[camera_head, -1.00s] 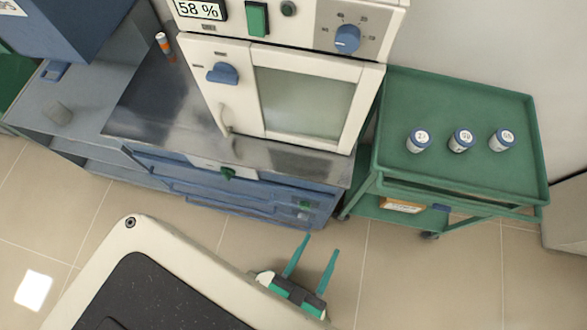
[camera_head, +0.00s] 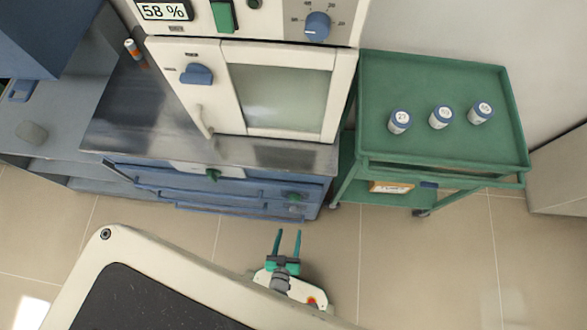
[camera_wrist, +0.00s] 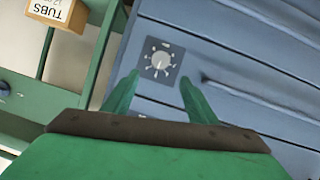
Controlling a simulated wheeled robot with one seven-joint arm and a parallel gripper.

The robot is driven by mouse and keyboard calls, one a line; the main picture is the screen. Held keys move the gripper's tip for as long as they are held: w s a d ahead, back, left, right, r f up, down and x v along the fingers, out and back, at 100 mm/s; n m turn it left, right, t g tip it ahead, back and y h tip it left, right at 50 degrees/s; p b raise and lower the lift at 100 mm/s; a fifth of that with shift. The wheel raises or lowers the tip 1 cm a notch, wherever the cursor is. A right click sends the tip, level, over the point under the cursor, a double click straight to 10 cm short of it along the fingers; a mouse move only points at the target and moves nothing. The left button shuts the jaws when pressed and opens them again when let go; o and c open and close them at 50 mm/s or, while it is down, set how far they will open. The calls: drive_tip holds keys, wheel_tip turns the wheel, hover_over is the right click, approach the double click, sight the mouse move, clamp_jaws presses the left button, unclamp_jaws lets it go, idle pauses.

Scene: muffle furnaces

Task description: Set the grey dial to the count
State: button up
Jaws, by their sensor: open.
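The grey dial (camera_wrist: 160,61) sits on a dark square plate with white marks around it, on the blue drawer front. Three white tubs with blue lids (camera_head: 441,117) stand on the green trolley (camera_head: 410,75).
A box labelled TUBS (camera_wrist: 60,12) lies on the trolley's lower shelf. The tiled floor before the cabinet is free.

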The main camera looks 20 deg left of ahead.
sight(294, 212)
drive_tip(key=x, duration=1.1)
drive_tip(key=shift+s+d+f, duration=0.1)
drive_tip(key=shift+f, duration=0.2)
drive_tip(key=shift+c, duration=0.4)
drive_tip(key=c, duration=1)
